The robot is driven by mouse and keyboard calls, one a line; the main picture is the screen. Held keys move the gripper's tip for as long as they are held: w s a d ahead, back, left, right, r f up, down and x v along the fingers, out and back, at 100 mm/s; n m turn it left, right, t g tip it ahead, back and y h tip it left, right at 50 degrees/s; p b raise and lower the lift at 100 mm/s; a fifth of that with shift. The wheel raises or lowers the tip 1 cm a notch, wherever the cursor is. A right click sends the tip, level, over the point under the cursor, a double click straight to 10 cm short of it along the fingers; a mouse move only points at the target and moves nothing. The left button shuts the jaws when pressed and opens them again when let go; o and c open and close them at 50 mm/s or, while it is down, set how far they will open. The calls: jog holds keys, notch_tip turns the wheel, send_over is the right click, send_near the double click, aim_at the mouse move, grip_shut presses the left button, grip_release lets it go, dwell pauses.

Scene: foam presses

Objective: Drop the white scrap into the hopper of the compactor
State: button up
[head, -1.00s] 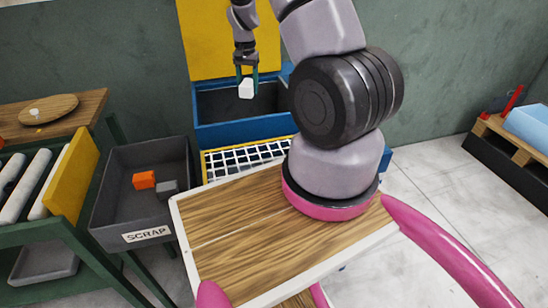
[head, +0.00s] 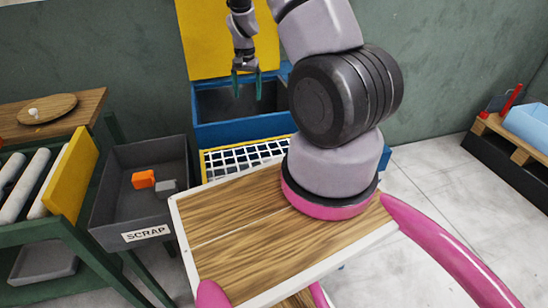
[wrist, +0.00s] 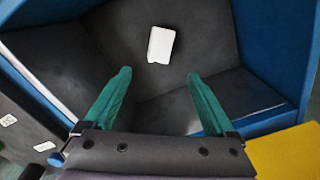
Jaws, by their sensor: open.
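The white scrap (wrist: 161,45) shows in the wrist view inside the dark hopper (wrist: 90,50), against its grey inner surface and beyond my fingertips. It is hidden in the head view. My gripper (head: 247,84) is open and empty at the mouth of the hopper; in the wrist view its green fingers (wrist: 158,78) are spread apart, with the scrap clear of them. The compactor (head: 240,131) is blue, with a raised yellow lid (head: 215,45) behind the hopper.
A grey bin marked SCRAP (head: 110,212) stands at the left, holding an orange block (head: 143,179) and a grey block (head: 166,187). A yellow-edged grid (head: 240,158) lies in front of the hopper. A pallet (head: 510,145) with a blue block stands at the right.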

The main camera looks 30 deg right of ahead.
notch_tip(320, 180, up, 11)
dwell(0.4)
jog(key=shift+f, duration=0.15)
